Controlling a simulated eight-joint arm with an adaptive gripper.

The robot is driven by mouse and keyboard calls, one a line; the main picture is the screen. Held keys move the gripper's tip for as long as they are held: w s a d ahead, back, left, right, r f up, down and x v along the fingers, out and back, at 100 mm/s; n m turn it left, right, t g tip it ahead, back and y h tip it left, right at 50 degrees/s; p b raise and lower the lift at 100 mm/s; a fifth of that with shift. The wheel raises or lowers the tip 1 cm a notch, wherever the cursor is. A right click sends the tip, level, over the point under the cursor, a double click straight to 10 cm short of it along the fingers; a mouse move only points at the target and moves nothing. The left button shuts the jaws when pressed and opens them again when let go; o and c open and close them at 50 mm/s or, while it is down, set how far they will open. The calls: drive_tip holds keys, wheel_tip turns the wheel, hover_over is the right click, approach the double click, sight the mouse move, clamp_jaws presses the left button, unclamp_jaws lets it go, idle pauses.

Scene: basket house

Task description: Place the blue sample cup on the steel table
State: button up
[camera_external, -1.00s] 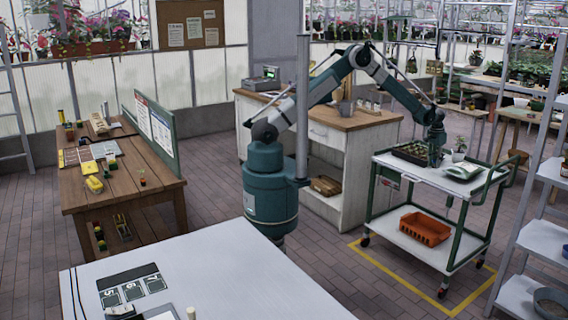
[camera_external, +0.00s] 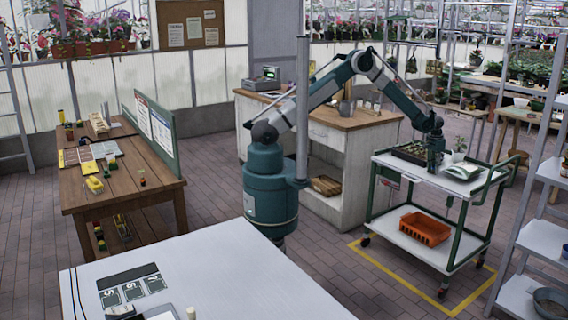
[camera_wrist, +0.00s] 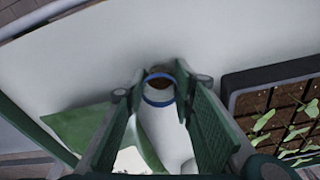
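A small white cup with a blue band and a brown inside (camera_wrist: 161,97) shows in the wrist view, over the cart's pale top. My gripper (camera_wrist: 160,84) has its two green fingers spread on either side of the cup; firm contact does not show. In the external view my gripper (camera_external: 434,157) is low over the upper shelf of the cart (camera_external: 427,178), and the cup cannot be made out there. A pale grey table (camera_external: 215,270), possibly the steel table, fills the foreground, with dark number labels on it.
A dark seedling tray (camera_wrist: 275,95) lies close to the right of my gripper in the wrist view. A green and white packet (camera_external: 463,171) and a small potted plant (camera_external: 459,150) are on the cart. An orange crate (camera_external: 425,228) sits on its lower shelf.

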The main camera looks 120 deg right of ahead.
sight(432, 171)
drive_tip(key=o, duration=0.4)
drive_tip(key=shift+c, duration=0.2)
drive_tip(key=shift+r, duration=0.2)
wheel_tip(432, 171, up, 12)
drive_tip(key=w+p, duration=0.1)
drive_tip(key=shift+w+d, duration=0.15)
drive_tip(key=shift+w, duration=0.05)
drive_tip(key=shift+o, duration=0.6)
idle(0.4)
